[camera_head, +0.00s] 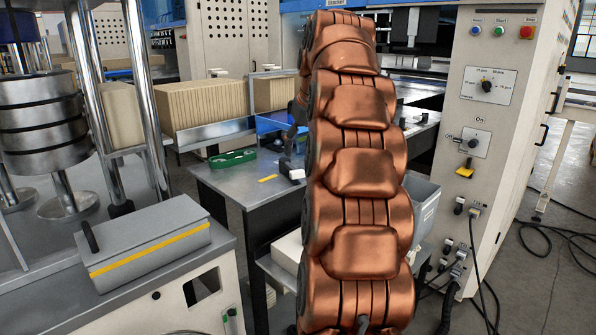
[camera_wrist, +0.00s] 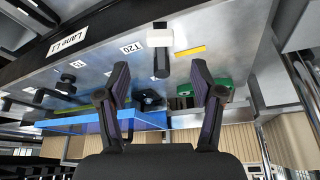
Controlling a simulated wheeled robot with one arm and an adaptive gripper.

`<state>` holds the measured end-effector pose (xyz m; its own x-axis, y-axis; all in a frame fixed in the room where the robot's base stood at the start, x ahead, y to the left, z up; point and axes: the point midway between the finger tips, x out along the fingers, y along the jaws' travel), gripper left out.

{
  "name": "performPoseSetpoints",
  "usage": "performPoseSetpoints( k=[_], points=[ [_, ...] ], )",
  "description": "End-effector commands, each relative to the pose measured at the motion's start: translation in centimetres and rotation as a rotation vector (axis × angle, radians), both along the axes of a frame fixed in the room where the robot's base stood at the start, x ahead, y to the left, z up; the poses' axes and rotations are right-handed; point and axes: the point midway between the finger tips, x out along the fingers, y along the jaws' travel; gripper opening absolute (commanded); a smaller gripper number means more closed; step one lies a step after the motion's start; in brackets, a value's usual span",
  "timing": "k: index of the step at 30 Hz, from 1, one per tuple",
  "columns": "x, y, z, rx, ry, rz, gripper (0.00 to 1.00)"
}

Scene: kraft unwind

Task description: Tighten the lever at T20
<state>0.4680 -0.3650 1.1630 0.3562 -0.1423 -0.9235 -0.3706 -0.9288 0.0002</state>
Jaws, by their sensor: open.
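The lever at T20 is a white block (camera_wrist: 160,38) with a black handle (camera_wrist: 161,64) in the wrist view, beside the T20 label (camera_wrist: 132,47). My gripper (camera_wrist: 160,70) is open and empty. Its two dark fingers are apart, and the handle appears between their tips; I cannot tell the remaining distance or see contact. In the head view the lever's white block (camera_head: 297,174) shows on the grey table just left of my copper-coloured arm. My arm hides much of the gripper there.
A yellow strip (camera_wrist: 190,50) and a green part (camera_wrist: 213,84) lie near the lever. A blue translucent panel (camera_wrist: 85,123) and black fittings (camera_wrist: 66,86) stand along the table. Stacked kraft material (camera_head: 210,105) is behind. A control cabinet (camera_head: 490,120) stands right of my arm.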

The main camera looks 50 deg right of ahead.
Motion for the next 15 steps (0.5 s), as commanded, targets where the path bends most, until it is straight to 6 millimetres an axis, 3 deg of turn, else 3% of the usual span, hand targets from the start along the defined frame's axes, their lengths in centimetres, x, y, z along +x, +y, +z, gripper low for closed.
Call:
performPoseSetpoints(
  k=[15],
  points=[
    [1.8,-0.7,-4.7,0.002,0.002,-0.001,0.67]
  ],
)
